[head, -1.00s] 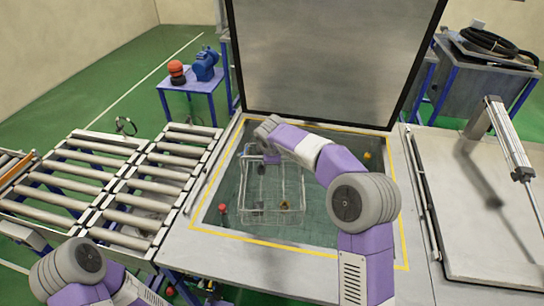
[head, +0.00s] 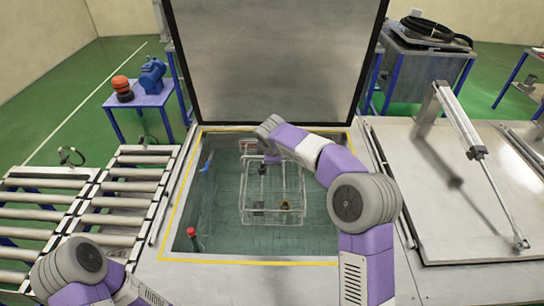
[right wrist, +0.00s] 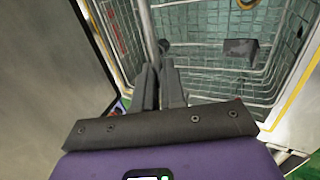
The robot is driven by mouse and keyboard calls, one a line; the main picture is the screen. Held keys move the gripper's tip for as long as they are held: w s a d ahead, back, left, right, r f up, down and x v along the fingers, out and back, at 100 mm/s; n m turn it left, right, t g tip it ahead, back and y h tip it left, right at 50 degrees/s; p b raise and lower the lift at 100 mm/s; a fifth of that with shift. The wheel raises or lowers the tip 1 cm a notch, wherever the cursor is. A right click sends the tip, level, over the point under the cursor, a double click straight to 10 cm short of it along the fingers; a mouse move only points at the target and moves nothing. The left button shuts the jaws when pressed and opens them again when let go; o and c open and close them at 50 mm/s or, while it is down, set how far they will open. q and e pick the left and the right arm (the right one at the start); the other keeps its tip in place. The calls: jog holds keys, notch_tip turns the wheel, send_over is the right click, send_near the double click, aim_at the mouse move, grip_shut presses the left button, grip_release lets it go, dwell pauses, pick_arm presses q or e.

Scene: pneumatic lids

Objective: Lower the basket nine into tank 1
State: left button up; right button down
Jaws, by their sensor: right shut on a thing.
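The wire basket (head: 272,215) hangs upright over or inside the tank opening (head: 176,215), which has a yellow border. How deep the basket sits cannot be told. My right gripper (head: 268,158) is at the basket's upper part. In the right wrist view its fingers (right wrist: 158,80) are shut on a bar of the basket (right wrist: 215,97). A few dark parts lie inside the basket. The tank's large lid (head: 270,60) stands open behind the opening. My left gripper is out of view; only part of the left arm shows at the lower left.
A closed lid with a pneumatic cylinder (head: 462,125) lies to the right. A roller conveyor (head: 130,190) is at the left. A red-topped item (head: 192,235) stands at the tank's front left. A small table (head: 140,98) stands behind on the left.

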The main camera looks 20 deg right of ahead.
jog(key=shift+w+r, duration=0.15)
notch_tip(320, 180, down, 28)
jog(key=g+b, duration=0.1)
jog(key=b, duration=1.3)
jog(key=shift+f, duration=0.2)
dwell(1.7)
jog(key=shift+f, duration=0.25)
dwell(0.5)
